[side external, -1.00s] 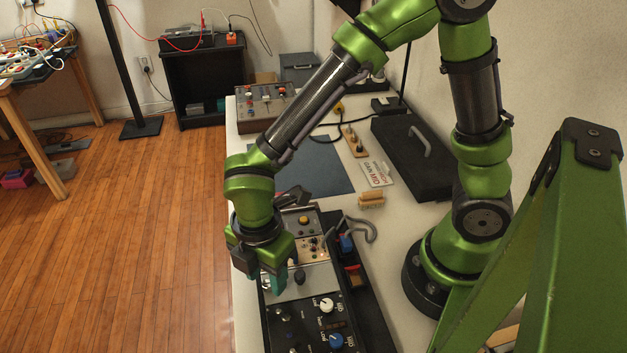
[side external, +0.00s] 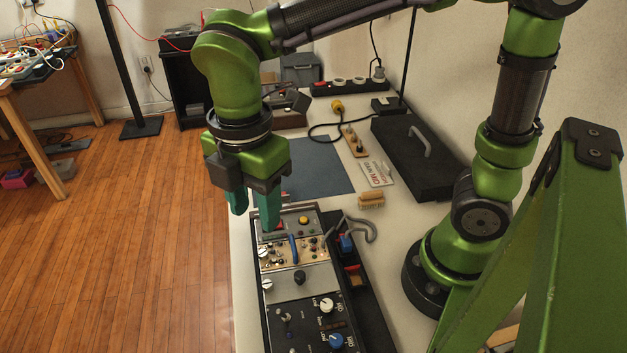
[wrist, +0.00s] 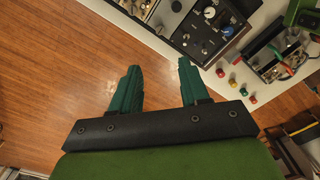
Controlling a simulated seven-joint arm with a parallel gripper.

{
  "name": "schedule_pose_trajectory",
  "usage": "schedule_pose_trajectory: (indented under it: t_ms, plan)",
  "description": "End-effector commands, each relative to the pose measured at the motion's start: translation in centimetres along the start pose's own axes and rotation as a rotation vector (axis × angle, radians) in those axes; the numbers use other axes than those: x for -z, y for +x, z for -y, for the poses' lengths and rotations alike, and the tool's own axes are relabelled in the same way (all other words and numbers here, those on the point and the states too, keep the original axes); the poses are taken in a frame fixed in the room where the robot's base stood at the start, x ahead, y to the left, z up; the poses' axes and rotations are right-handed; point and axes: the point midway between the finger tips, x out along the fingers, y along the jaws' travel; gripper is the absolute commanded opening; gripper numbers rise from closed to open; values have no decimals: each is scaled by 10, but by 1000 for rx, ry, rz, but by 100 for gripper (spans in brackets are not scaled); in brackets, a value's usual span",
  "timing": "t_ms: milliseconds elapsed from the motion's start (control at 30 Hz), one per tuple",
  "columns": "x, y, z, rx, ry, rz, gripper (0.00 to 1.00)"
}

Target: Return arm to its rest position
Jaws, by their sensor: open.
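My gripper (side external: 252,212) is raised above the left edge of the bench in the side external view. Its two teal fingers are spread apart with nothing between them. In the wrist view my gripper (wrist: 158,85) also shows open and empty, with wooden floor between the fingertips. Below and beside it is the rack of control panels (side external: 300,278), with knobs, switches and a blue-handled part on the middle panel. The rack also shows at the top of the wrist view (wrist: 207,30). My green arm reaches over the bench from its base at right.
A black case (side external: 410,155) lies at the bench's right, beside a label card (side external: 377,173) and a wooden brush (side external: 371,200). A blue mat (side external: 318,168) lies behind the rack. A power strip (side external: 345,87) is at the back. Open floor (side external: 150,250) lies left.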

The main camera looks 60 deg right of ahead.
Motion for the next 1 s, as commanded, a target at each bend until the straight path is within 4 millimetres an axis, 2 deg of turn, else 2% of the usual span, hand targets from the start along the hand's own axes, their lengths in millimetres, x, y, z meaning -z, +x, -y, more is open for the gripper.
schedule_pose_trajectory:
  t_ms: [267, 367, 433, 567, 700, 800, 900, 1000]
  plan:
    - [0, 0, -1, -5, 36, -2, 45]
    - [1, 6, -3, -14, 152, -17, 45]
    - [-6, 11, -3, -27, 306, -35, 45]
    - [-42, 11, -6, -98, 728, -118, 45]
    - [-97, 3, -3, -177, 1272, -302, 45]
    - [-131, -3, 5, -205, 1584, -461, 45]
    - [-156, -8, 14, -218, 1775, -596, 45]
    - [-169, -13, 21, -231, 1846, -676, 45]
